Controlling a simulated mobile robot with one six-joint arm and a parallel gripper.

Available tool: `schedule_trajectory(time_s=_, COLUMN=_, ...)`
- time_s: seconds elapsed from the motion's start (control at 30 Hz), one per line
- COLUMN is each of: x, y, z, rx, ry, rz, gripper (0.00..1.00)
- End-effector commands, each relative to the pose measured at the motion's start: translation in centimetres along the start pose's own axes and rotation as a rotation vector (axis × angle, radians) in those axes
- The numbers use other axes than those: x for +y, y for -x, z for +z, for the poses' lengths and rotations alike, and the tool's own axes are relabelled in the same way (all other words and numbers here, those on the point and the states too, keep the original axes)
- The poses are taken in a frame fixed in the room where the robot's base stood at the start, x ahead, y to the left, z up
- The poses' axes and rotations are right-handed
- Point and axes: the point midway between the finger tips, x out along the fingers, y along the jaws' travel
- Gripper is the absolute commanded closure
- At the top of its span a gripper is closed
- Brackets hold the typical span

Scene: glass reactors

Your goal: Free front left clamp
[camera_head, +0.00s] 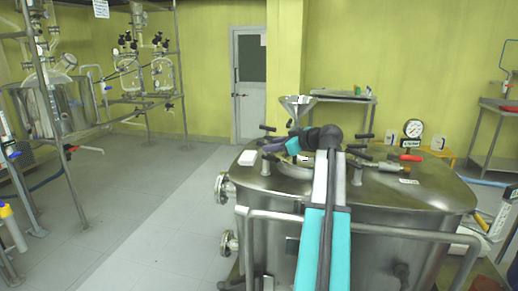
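A steel vessel (370,185) stands at the centre right, with a round hatch (296,170) on its top. Clamps with black bar handles sit around the hatch. The front left clamp (270,158) shows a dark handle at the hatch's left side. Other clamp handles show at the back left (267,127), the back right (365,136) and the front right (359,155). My arm reaches over the hatch from the front and bends left. My gripper (270,148) is close to the front left clamp; contact is unclear. Its fingers are too small to tell open from shut.
A steel funnel (298,103) rises behind the hatch. A pressure gauge (413,129) and a red-handled valve (405,157) stand at the right of the lid. A pipe rail (400,232) runs along the vessel's front. Open floor (140,200) lies to the left.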

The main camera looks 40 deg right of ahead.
Motion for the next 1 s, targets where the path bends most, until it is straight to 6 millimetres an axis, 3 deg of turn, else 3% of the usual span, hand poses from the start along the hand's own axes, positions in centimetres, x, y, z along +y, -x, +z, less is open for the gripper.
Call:
schedule_trajectory(time_s=0.5, x=0.0, y=-7.3, z=0.0, rx=0.0, ry=0.001, rz=-0.002, gripper=0.65)
schedule_trajectory(time_s=0.7, x=-0.1, y=-8.6, z=0.0, rx=0.0, ry=0.001, rz=-0.002, gripper=0.65)
schedule_trajectory(time_s=1.0, x=-0.1, y=-8.8, z=-0.1, rx=0.0, ry=0.001, rz=-0.001, gripper=0.65)
